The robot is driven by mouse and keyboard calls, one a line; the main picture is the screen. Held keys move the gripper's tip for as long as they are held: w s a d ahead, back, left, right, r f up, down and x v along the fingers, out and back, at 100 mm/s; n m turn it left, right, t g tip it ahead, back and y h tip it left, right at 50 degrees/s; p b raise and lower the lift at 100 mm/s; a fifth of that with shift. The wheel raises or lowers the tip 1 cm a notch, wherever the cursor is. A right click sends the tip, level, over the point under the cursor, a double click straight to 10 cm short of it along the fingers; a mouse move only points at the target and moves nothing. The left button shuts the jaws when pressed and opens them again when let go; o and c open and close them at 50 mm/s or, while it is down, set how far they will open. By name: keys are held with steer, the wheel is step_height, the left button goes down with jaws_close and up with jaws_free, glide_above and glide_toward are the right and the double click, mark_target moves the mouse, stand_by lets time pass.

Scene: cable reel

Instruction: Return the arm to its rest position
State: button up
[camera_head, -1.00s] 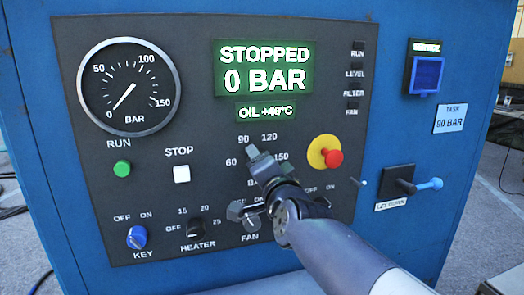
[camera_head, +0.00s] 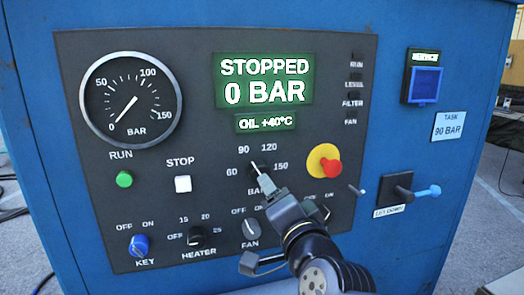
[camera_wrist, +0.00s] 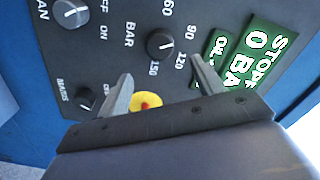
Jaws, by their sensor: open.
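My gripper (camera_head: 266,184) is in front of the lower middle of the control panel (camera_head: 330,225) in the head view, just below and over the bar knob (camera_head: 258,168). The bar knob is black with a white pointer that points up-left toward the 90 mark. In the wrist view my gripper (camera_wrist: 163,70) has its two fingers wide apart with nothing between them. The bar knob (camera_wrist: 160,44) stands beyond the fingertips, apart from them. My arm reaches in from the bottom right of the head view and hides part of the panel's lower edge.
The display (camera_head: 263,80) reads STOPPED, 0 BAR. The red emergency button (camera_head: 332,168) and a small toggle (camera_head: 357,190) are right of my gripper. The blue-tipped let-down lever (camera_head: 425,191) juts out farther right. The fan knob (camera_head: 251,229) is close left of my arm.

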steer(key=w+a+n+p, duration=0.2)
steer(key=w+n+p, duration=0.4)
steer(key=n+p, duration=0.6)
steer(key=shift+w, duration=0.3)
stand_by(1.3)
stand_by(0.4)
